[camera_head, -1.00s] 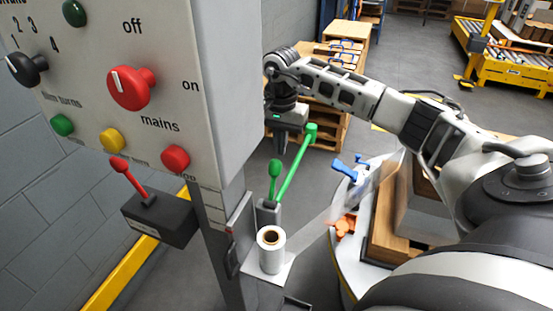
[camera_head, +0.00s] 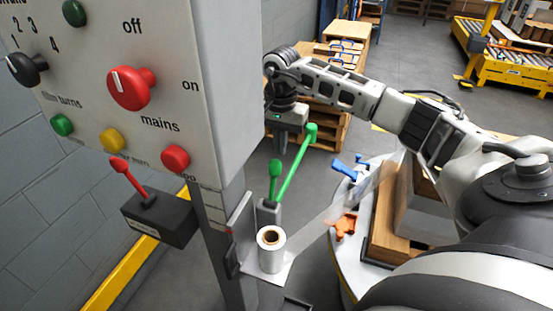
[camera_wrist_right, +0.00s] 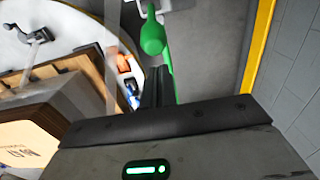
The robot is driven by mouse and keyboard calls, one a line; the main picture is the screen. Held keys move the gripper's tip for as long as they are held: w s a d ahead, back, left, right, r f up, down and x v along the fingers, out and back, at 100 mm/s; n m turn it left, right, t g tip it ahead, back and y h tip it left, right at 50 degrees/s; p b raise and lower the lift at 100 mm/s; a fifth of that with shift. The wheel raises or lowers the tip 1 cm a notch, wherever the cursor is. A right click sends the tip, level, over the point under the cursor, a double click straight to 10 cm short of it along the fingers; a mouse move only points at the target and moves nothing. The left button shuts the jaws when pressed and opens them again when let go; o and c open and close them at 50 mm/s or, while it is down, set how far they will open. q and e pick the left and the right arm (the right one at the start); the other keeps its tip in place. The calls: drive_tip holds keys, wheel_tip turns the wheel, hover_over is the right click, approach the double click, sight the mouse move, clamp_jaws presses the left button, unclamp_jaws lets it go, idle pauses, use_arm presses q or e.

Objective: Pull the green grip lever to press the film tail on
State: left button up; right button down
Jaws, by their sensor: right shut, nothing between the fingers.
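The green grip lever (camera_head: 293,170) slants up and right from a grey block beside the machine column, with a round knob at its top. My right gripper (camera_head: 283,140) is shut and empty at the knob, just left of it in the head view. In the right wrist view my shut fingers (camera_wrist_right: 157,85) lie close beside the green lever (camera_wrist_right: 153,38); I cannot tell whether they touch. The white film roll (camera_head: 271,255) stands below the lever. Clear film (camera_head: 335,205) stretches from it toward the load. My left gripper is not in view.
The control panel (camera_head: 130,60) with knobs and buttons and a red lever (camera_head: 128,178) on a dark box are at left. A blue clamp (camera_head: 347,168) and an orange one (camera_head: 345,224) lie by the load on the round table. Open floor lies behind the lever.

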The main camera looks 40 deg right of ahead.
sight(271, 191)
wheel_tip(271, 191, down, 5)
drive_tip(key=b, duration=0.3)
drive_tip(key=shift+r, duration=0.15)
idle(0.5)
drive_tip(key=shift+s+a, duration=0.35)
drive_tip(key=shift+a, duration=0.35)
drive_tip(key=shift+s+a+p, duration=0.25)
drive_tip(key=shift+s+a, duration=0.15)
drive_tip(key=shift+a, duration=0.3)
drive_tip(key=shift+s+a+p, duration=0.25)
drive_tip(key=shift+s+a, duration=0.1)
drive_tip(key=shift+a, duration=0.4)
drive_tip(key=shift+s+a+p, duration=0.25)
drive_tip(key=shift+s+a, duration=0.15)
drive_tip(key=shift+a, duration=0.3)
drive_tip(key=shift+w+d, duration=0.1)
